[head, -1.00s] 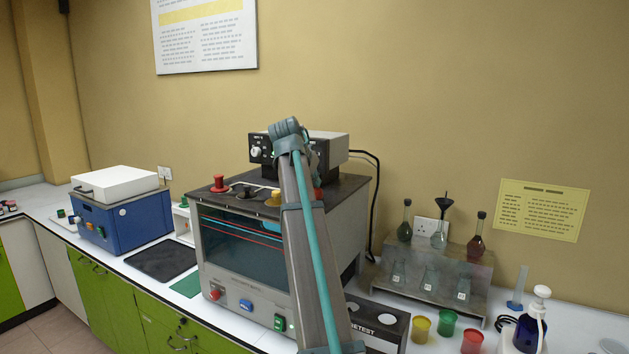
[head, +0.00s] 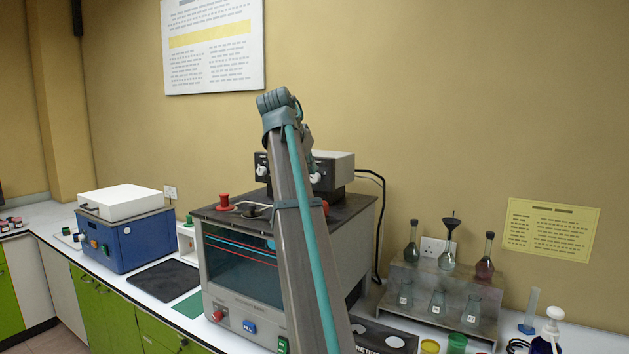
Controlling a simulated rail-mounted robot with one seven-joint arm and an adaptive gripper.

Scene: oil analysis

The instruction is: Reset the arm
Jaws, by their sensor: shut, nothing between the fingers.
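My arm rises through the middle of the head view, a grey link with a teal cable along it, ending in a grey joint near the top. It stands in front of the oil bath oven (head: 240,262) and hides part of its right front and top. My gripper is not in view; no fingers can be made out past the joint. I see nothing held.
A blue box with a white lid (head: 125,235) stands left on the counter, a black mat (head: 165,281) beside it. Right of the oven, a metal rack (head: 440,285) holds several flasks; a white-topped pump bottle (head: 549,335) stands front right. A black control box (head: 335,172) sits on the oven.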

